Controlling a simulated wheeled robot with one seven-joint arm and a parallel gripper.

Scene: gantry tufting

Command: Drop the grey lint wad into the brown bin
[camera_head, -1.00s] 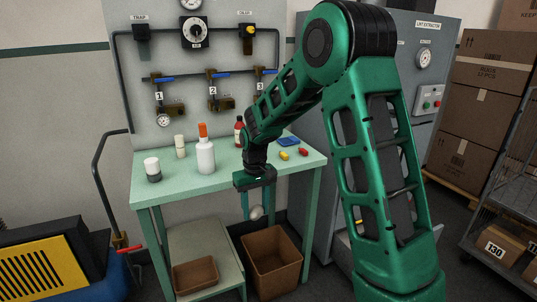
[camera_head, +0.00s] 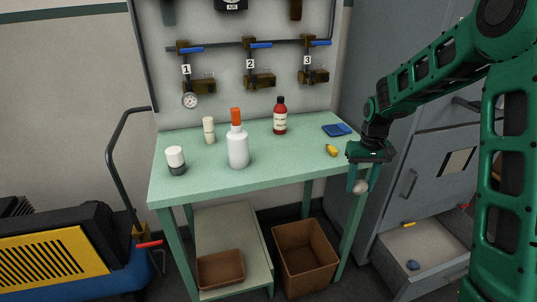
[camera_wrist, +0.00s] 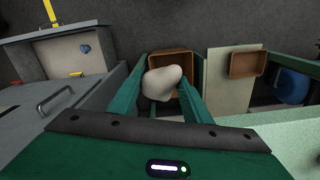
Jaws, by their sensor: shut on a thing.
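My gripper (camera_head: 361,188) is shut on a pale grey lint wad (camera_head: 361,186), near the right front corner of the green table. In the wrist view the wad (camera_wrist: 162,82) sits between the two green fingers (camera_wrist: 163,88). The open brown bin (camera_head: 305,258) stands on the floor under the table's right part. In the head view the wad is above and to the right of the bin. In the wrist view the bin (camera_wrist: 170,54) shows behind the wad, which hides part of it.
A shallow brown tray (camera_head: 221,270) rests on the low shelf (camera_head: 225,232). The green table (camera_head: 205,180) carries bottles, a blue cloth and a yellow piece. An open grey drawer (camera_head: 425,243) with small items juts out at the right. A yellow-blue machine (camera_head: 60,250) stands at left.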

